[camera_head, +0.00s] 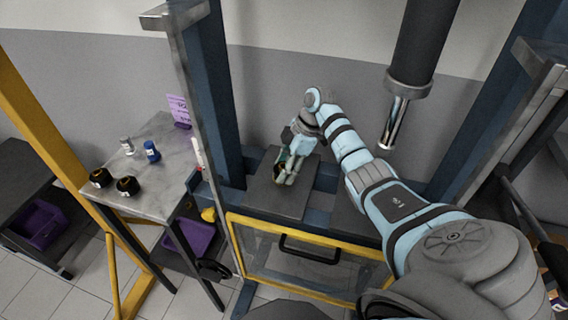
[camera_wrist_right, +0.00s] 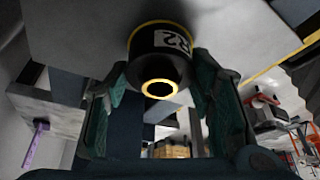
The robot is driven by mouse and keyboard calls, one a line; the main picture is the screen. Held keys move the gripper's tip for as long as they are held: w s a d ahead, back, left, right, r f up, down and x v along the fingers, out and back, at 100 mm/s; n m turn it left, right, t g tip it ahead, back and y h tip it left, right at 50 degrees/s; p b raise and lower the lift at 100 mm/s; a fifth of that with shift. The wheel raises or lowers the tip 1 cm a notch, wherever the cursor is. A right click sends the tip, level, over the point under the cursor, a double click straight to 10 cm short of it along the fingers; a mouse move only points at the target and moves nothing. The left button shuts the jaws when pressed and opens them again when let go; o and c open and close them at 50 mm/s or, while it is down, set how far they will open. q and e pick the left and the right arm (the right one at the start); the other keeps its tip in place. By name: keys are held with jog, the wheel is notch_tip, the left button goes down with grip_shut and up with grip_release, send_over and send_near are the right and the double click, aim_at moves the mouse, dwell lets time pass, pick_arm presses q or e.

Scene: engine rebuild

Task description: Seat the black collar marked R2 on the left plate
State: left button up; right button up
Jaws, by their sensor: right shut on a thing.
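The black collar marked R2 (camera_wrist_right: 160,62) shows large in the right wrist view, with a white label, a yellow rim and a yellow-ringed bore. My right gripper (camera_wrist_right: 165,105) is shut on it, one green-padded finger on each side. In the head view the right gripper (camera_head: 288,172) is over the left plate (camera_head: 272,203), a grey slab in the press frame. Only a sliver of the collar shows there, between the fingers. I cannot tell whether the collar touches the plate. My left gripper is not in view.
A second plate (camera_head: 347,218) lies to the right, partly behind my arm. The press ram (camera_head: 395,120) hangs above it. A yellow-framed guard (camera_head: 310,262) stands in front. Two black collars (camera_head: 127,187) and two small containers (camera_head: 151,151) stand on the side table (camera_head: 165,187).

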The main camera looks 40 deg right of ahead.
dwell(0.4)
jog(key=shift+p, duration=0.3)
jog(key=o, duration=1.7)
jog(key=v, duration=1.2)
jog(key=shift+s+a, duration=0.1)
